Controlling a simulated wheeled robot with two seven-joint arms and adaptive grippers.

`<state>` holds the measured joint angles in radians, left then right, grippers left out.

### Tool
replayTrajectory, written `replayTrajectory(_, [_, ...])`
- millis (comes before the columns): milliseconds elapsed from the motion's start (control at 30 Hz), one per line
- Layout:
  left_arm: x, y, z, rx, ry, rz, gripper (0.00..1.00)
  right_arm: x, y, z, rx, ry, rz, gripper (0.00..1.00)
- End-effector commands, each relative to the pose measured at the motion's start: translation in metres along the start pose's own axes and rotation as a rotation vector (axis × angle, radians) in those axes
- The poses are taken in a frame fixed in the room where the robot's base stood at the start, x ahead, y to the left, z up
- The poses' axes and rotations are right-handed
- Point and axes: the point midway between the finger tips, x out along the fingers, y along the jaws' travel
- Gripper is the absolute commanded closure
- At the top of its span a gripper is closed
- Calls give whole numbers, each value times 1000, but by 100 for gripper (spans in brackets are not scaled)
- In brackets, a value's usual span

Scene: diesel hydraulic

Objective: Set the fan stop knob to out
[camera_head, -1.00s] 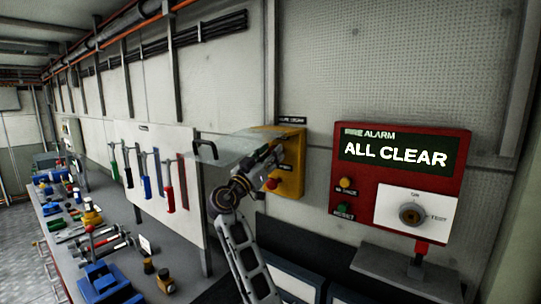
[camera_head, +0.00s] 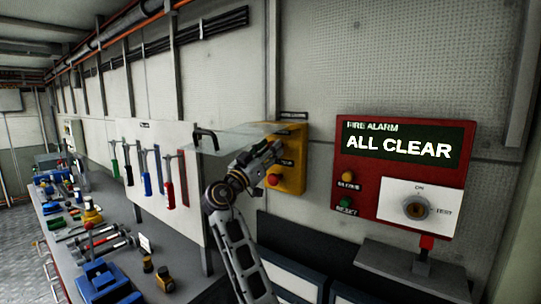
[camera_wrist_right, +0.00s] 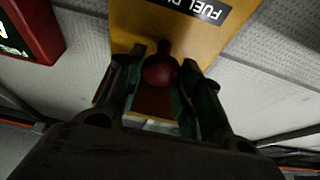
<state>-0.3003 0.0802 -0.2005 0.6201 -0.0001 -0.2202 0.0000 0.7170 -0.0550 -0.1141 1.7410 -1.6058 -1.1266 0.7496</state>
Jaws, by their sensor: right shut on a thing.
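The yellow control box (camera_head: 297,170) is on the wall left of the fire alarm panel. My right gripper (camera_head: 275,149) is at its upper front. In the right wrist view, a dark red round knob (camera_wrist_right: 158,70) sits between the fingers of my right gripper (camera_wrist_right: 161,84), which is shut on it. This appears to be the fan stop knob; in the head view the gripper hides it. Another red knob (camera_head: 272,180) shows lower on the box. An upside-down label beginning "FUEL" (camera_wrist_right: 203,10) is on the box in the wrist view. My left gripper is not in view.
A clear plate (camera_head: 235,139) juts out from the box above my right arm. The red fire alarm panel (camera_head: 347,158) reads "ALL CLEAR". A tool board (camera_head: 140,180) and a cluttered bench (camera_head: 190,283) are on the left.

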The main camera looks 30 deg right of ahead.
Motion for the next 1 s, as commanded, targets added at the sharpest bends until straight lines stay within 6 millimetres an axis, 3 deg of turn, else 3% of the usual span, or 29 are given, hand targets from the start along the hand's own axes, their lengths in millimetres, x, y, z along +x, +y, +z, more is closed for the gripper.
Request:
replayTrajectory(400, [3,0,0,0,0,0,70,-4,-1,0,-1,-2,-2,100])
replayTrajectory(433, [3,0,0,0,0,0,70,-4,-1,0,-1,-3,-2,61])
replayTrajectory(567, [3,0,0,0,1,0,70,-3,-1,0,-1,-2,-1,44])
replayTrajectory(1000, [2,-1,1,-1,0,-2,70,-5,0,0,-1,-1,-1,43])
